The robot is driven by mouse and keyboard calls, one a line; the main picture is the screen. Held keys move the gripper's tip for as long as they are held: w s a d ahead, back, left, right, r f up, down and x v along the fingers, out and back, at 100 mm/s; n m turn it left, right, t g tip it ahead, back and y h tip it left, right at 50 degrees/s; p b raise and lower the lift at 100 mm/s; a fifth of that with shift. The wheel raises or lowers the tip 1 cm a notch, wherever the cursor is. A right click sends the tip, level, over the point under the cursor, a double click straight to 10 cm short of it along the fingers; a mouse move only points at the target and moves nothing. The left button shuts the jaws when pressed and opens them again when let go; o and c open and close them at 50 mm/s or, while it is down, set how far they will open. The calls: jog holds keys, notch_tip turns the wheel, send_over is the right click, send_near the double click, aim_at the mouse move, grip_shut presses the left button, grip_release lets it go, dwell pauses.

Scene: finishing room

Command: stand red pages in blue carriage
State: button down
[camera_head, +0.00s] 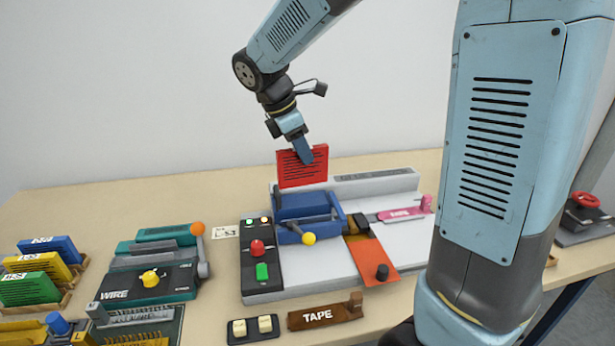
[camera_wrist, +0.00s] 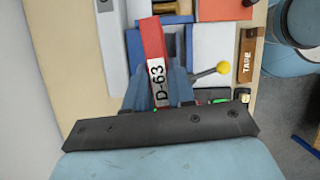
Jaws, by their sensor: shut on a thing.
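The red pages (camera_head: 302,168) are a flat red block with dark printed lines, held upright above the blue carriage (camera_head: 303,206). My gripper (camera_head: 303,150) is shut on their upper edge. In the wrist view the red pages (camera_wrist: 153,40) show their edge with a white label reading D-63, between the fingers of my gripper (camera_wrist: 158,88). The blue carriage (camera_wrist: 175,48) lies below and beside them there. It sits on a grey and white machine and has a lever with a yellow knob (camera_head: 309,239). Whether the pages' lower edge touches the carriage cannot be told.
A black control panel (camera_head: 262,258) with red and green buttons stands left of the carriage. An orange plate (camera_head: 371,260) and pink tape piece (camera_head: 404,213) lie to its right. Blue, yellow and green blocks (camera_head: 30,288) stand at far left, beside a green wire machine (camera_head: 150,280).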

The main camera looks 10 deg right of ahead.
aim_at(305, 178)
jog(key=shift+s+m, duration=0.3)
jog(key=shift+m, duration=0.2)
notch_tip(305, 178, down, 6)
jog(key=shift+s+f, duration=0.15)
jog(key=shift+f, duration=0.05)
notch_tip(305, 178, down, 6)
jog(key=shift+f, duration=0.2)
jog(key=shift+d, duration=0.2)
dwell(1.2)
jog(key=shift+f, duration=0.45)
dwell(0.4)
jog(key=c, duration=1.2)
grip_release()
jog(key=shift+c, duration=0.2)
